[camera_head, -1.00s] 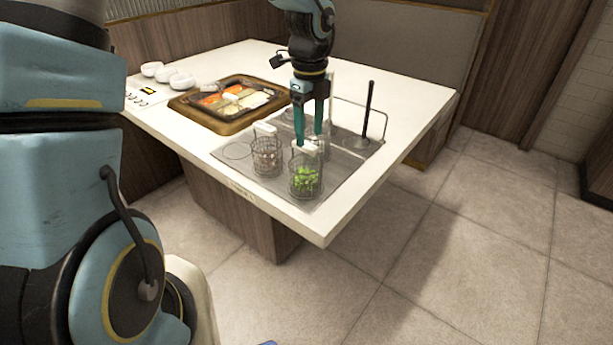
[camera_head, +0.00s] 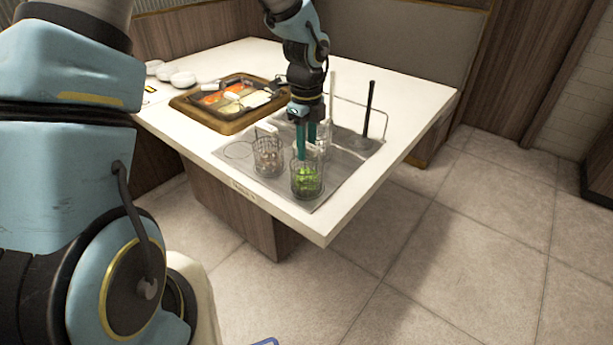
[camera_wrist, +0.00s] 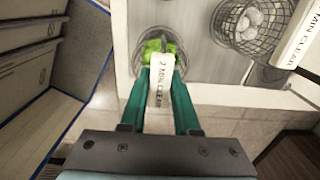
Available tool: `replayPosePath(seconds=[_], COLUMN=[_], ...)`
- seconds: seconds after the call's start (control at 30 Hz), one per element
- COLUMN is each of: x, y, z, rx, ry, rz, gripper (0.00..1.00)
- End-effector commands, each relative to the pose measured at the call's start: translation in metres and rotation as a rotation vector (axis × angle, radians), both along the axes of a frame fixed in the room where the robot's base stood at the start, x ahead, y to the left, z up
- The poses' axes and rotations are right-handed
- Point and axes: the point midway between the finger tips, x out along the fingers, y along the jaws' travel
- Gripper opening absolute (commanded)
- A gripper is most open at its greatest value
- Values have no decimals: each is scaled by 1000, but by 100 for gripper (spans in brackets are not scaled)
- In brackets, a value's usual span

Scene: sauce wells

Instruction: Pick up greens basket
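The greens basket (camera_head: 307,180) is a dark wire basket with bright green leaves, at the front of the grey tray in the head view. In the wrist view its leaves (camera_wrist: 153,46) show beyond its white handle (camera_wrist: 161,82), marked "2 MIN CLEAR". My gripper (camera_head: 307,148) is above the basket, pointing down. In the wrist view my teal fingers (camera_wrist: 162,78) lie against both sides of the handle, shut on it. The fingers hide most of the handle in the head view. The basket is upright and I cannot tell whether it touches the tray.
Another wire basket (camera_head: 267,158) with pale contents stands close at the left; it also shows in the wrist view (camera_wrist: 247,24). A black-handled utensil (camera_head: 369,108) stands upright at the tray's back right. A divided pot (camera_head: 232,98) sits behind left. The table's right edge is clear.

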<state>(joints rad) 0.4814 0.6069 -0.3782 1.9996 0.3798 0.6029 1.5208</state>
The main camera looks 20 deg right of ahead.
Motion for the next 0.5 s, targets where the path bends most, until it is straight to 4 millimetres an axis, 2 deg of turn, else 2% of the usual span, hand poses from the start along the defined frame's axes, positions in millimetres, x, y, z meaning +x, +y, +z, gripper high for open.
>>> replayPosePath(seconds=[0.03, 0.2, 0.5], x=[0, 0, 0], y=[0, 0, 0], z=[0, 0, 0], rx=[0, 1, 1], ry=[0, 0, 0], rz=[0, 0, 0], gripper=[20, 1, 0])
